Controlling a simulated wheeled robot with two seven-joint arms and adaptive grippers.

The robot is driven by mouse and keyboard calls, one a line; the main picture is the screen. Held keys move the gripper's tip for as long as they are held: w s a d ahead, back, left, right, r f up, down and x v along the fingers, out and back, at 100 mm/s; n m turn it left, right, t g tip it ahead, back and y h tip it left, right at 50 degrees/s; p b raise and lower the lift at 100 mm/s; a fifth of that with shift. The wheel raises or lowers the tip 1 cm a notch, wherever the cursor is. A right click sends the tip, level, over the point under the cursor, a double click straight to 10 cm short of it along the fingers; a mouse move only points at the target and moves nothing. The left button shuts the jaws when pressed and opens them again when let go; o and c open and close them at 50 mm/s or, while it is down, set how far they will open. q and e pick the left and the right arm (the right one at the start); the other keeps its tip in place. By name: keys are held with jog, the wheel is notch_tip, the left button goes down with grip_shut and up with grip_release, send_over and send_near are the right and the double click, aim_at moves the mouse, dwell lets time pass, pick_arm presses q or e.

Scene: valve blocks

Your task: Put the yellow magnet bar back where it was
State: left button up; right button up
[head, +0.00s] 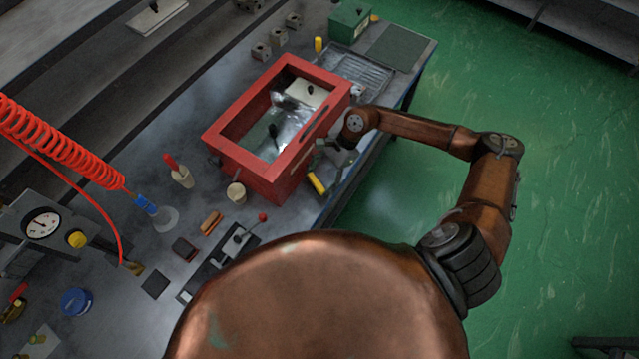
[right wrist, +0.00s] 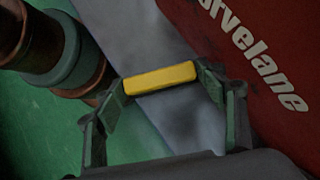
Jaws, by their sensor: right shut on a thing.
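The yellow magnet bar (right wrist: 160,78) is held crosswise between the two fingertips of my right gripper (right wrist: 162,80) in the right wrist view. In the head view the bar (head: 317,183) shows beside the right side wall of the red box (head: 283,183), near the table's front right edge. My right gripper (head: 322,165) is shut on it there, partly hidden by its own wrist. I cannot tell how far the bar is above the table. My left gripper is in neither view.
The red open box holds a pale block (head: 303,92) and dark-handled items. A wire tray (head: 357,75), a yellow cylinder (head: 318,44) and a green box (head: 349,22) stand behind it. A beige cup (head: 236,193) and a red-knobbed lever (head: 262,217) are in front.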

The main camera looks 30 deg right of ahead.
aim_at(319, 184)
jog(key=shift+w+d+f, duration=0.15)
jog(key=shift+f, duration=1.65)
jog(key=shift+f, duration=0.15)
jog(key=o, duration=0.8)
jog(key=shift+r, duration=0.25)
jog(key=v, duration=1.2)
jog(key=shift+b, duration=0.35)
